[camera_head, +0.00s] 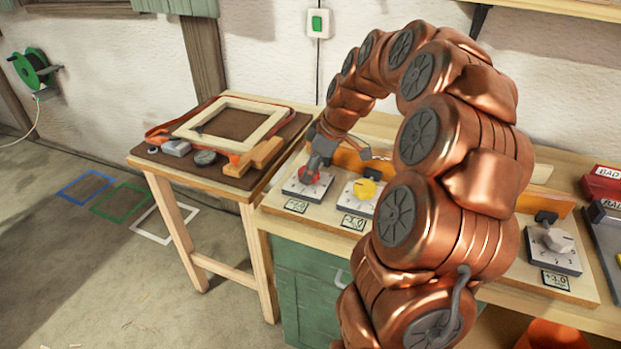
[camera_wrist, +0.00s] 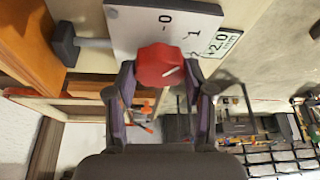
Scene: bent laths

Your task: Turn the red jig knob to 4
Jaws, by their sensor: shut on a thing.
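The red jig knob (camera_wrist: 160,65) sits on a pale dial plate (camera_wrist: 125,30) marked with 0, 1 and a partly hidden 2. In the wrist view, a white mark on the knob faces right. The small display (camera_wrist: 222,42) beside the plate reads +2.0. My gripper (camera_wrist: 161,76) has its two fingers closed on either side of the red knob. In the head view, my gripper (camera_head: 314,165) reaches down onto the red knob (camera_head: 307,176), partly covering it. The rest of the dial's numbers are hidden by the knob and fingers.
A yellow knob (camera_head: 364,189) on a similar dial stands just right of the red one. A side table (camera_head: 135,160) with a wooden frame (camera_head: 190,130) and clamps stands at left. Orange fences back the dials.

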